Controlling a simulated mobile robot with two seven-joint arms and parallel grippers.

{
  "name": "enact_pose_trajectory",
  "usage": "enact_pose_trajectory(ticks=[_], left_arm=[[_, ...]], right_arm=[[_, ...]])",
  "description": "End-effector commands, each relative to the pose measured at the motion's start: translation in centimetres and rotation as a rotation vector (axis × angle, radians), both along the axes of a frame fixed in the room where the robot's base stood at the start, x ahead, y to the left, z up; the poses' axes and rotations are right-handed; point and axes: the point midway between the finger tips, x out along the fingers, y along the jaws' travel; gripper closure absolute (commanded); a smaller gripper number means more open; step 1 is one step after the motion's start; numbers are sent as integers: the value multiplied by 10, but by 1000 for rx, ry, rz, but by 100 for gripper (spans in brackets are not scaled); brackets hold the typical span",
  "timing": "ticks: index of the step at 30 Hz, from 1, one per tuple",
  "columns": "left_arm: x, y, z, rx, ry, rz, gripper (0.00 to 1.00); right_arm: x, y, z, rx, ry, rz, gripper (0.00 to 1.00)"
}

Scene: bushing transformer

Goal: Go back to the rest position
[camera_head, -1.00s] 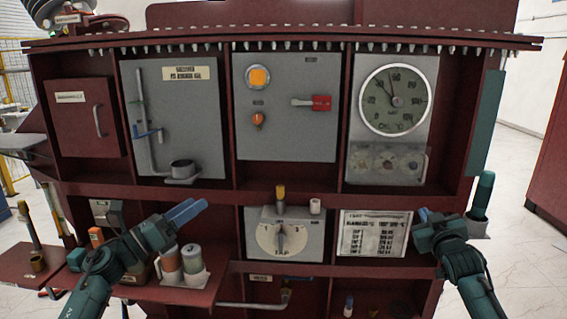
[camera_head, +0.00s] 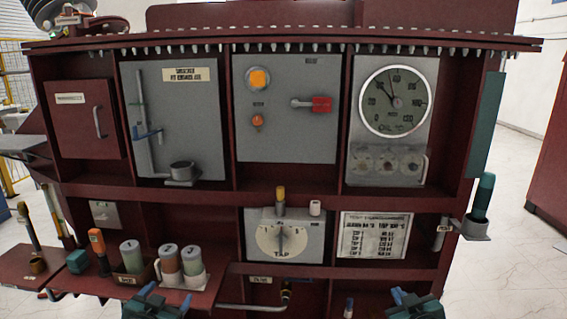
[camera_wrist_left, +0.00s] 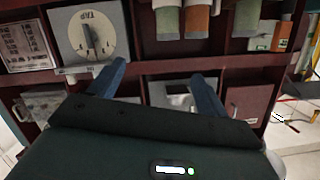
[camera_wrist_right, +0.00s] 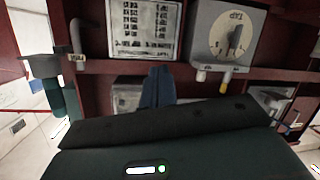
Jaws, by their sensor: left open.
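My left gripper (camera_head: 160,300) is low at the bottom edge of the head view, in front of the cabinet's lower shelf. In the left wrist view its two blue fingers stand wide apart (camera_wrist_left: 157,85) with nothing between them. My right gripper (camera_head: 405,299) is also at the bottom edge of the head view, right of centre, below the printed table plate (camera_head: 374,235). In the right wrist view its blue fingers are together (camera_wrist_right: 157,88), with nothing seen held. Both grippers are apart from the panel parts.
The dark red cabinet (camera_head: 300,190) fills the view. Its shelf (camera_head: 190,297) carries several labelled cylinders (camera_head: 131,257). The tap dial (camera_head: 281,240) is at centre. A teal-handled tool (camera_head: 483,197) stands in a holder at right. White floor (camera_head: 510,270) shows at right.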

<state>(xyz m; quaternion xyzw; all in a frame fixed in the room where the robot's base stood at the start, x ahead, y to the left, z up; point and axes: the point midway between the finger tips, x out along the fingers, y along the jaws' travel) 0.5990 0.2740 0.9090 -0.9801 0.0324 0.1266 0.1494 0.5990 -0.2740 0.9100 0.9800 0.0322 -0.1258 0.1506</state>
Motion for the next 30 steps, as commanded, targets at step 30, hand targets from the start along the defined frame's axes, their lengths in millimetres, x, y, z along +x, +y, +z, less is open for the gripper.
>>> enact_pose_trajectory(ticks=[30], left_arm=[[-295, -131, -117, -255, 383, -132, 23]], right_arm=[[-296, 131, -118, 258, 385, 131, 100]])
